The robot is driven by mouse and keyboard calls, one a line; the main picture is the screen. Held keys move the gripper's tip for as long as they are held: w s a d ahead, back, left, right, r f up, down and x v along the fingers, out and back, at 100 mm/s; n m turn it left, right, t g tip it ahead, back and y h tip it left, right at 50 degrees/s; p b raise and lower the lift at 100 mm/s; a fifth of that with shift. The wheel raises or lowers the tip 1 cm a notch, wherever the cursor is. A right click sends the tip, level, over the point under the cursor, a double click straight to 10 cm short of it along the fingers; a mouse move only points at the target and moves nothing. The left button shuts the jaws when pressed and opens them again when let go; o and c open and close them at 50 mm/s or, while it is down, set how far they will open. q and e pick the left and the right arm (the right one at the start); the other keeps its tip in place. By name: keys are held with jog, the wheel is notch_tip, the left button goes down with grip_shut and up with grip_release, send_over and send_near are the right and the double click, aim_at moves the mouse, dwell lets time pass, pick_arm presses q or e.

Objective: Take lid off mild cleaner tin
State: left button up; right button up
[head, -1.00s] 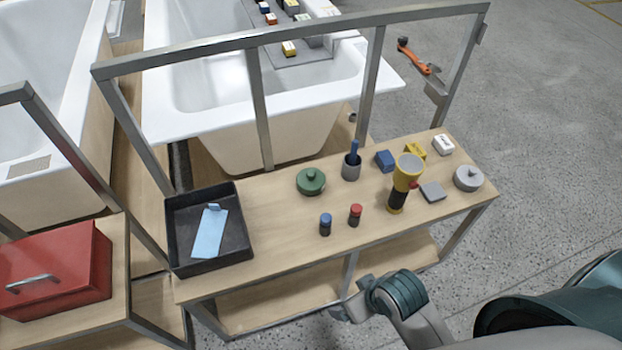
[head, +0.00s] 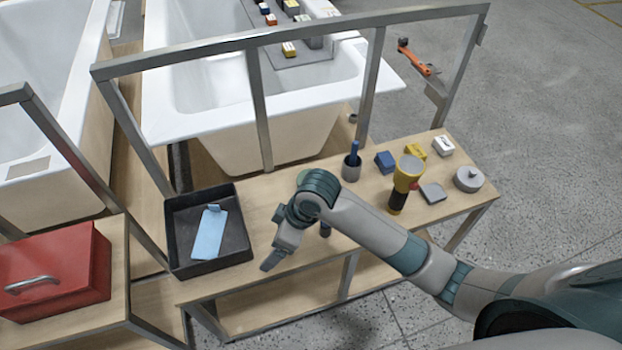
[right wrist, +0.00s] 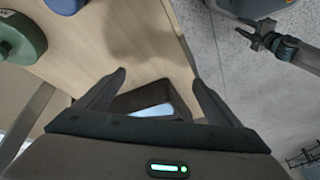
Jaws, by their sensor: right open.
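Two round tins stand on the wooden bench, and I cannot read a label on either. The green round tin (right wrist: 18,38) shows at the upper left of the right wrist view; in the head view my right wrist hides most of it. The grey round tin (head: 468,178) with a knob on its lid stands at the bench's right end. A dark gripper-like part, probably my left gripper (right wrist: 262,36), shows small in the right wrist view.
The black tray (head: 178,247) holds a light-blue scraper-like piece (head: 209,232). A metal frame (head: 256,112) rises along the back. A red toolbox (head: 58,268) sits at left.

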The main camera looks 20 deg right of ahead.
jog(key=w+d+r+n+g+h, duration=0.1)
jog(key=w+d+r+h, duration=0.1)
jog(key=w+d+r, duration=0.6)
jog(key=w+d+r+n+g+h, duration=0.1)
jog(key=w+d+r+h, duration=0.1)
jog(key=w+d+r, duration=0.7)
jog(key=a+f+p, duration=0.1)
jog(key=f, duration=0.3)
jog(key=w+a+f+p, duration=0.1)
jog(key=f, duration=0.3)
jog(key=a+f+p, duration=0.1)
jog(key=f, duration=0.4)
jog(key=shift+w+f, duration=0.1)
jog(key=shift+w, duration=0.25)
jog(key=shift+f, duration=0.35)
pick_arm(q)
jog(key=s+a+g, duration=0.2)
jog(key=s+a, duration=0.1)
jog(key=s, duration=0.5)
jog(key=shift+s+a+r+y, duration=0.15)
jog(key=shift+s+r+y, duration=0.1)
jog(key=shift+y, duration=0.15)
jog(key=shift+r, duration=0.1)
